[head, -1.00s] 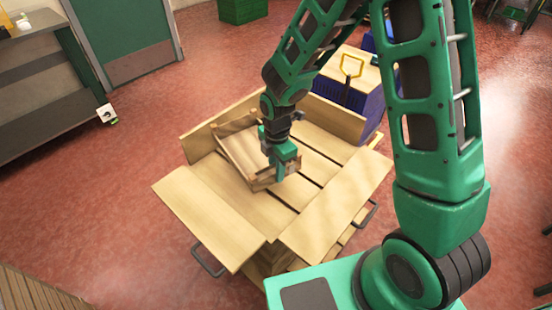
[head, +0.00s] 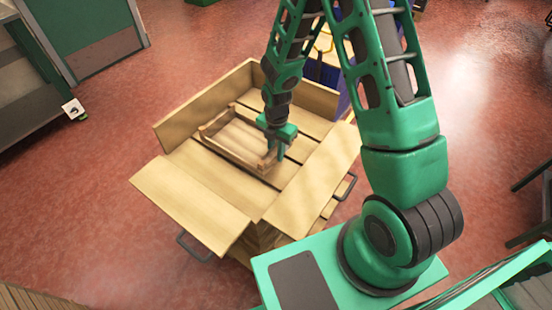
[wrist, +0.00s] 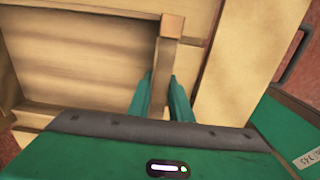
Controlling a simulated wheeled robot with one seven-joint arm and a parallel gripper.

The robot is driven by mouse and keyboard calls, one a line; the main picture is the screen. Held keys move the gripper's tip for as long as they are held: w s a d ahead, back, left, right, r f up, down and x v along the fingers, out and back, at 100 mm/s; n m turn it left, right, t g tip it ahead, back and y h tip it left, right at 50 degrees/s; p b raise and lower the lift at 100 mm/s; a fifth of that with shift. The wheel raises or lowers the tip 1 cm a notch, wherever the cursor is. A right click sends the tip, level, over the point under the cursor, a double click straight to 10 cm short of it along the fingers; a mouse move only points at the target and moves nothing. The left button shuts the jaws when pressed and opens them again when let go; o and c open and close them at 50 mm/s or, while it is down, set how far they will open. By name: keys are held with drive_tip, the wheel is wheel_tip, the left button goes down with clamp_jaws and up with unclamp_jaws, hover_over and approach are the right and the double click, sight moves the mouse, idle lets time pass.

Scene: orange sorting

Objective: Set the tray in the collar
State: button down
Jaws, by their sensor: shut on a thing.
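The tray (head: 233,155) is a shallow wooden tray with low rails. It lies roughly level within the wooden collar (head: 205,104), over the slatted boards at the left-middle. I cannot tell if its underside touches the boards. My gripper (head: 279,153) is shut on the tray's right end. In the wrist view the fingers (wrist: 160,98) straddle the tray's end rail (wrist: 165,50), with the tray's floor (wrist: 80,50) to the left. The far part of the tray shows in the head view; the fingers hide a bit of its near end.
The collar's far walls stand up, while the left front panel (head: 192,203) and the right panel (head: 318,165) lie folded outward. A blue crate (head: 324,68) stands behind. A grey shelf (head: 28,95) is at the far left. The red floor (head: 100,200) is clear at the left.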

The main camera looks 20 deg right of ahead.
drive_tip(key=shift+w+d+f, duration=0.2)
drive_tip(key=shift+d+f, duration=0.1)
drive_tip(key=shift+f, duration=1.9)
drive_tip(key=c, duration=1.6)
unclamp_jaws()
drive_tip(key=shift+a, duration=0.1)
wheel_tip(320, 180, up, 12)
drive_tip(key=shift+r, duration=0.1)
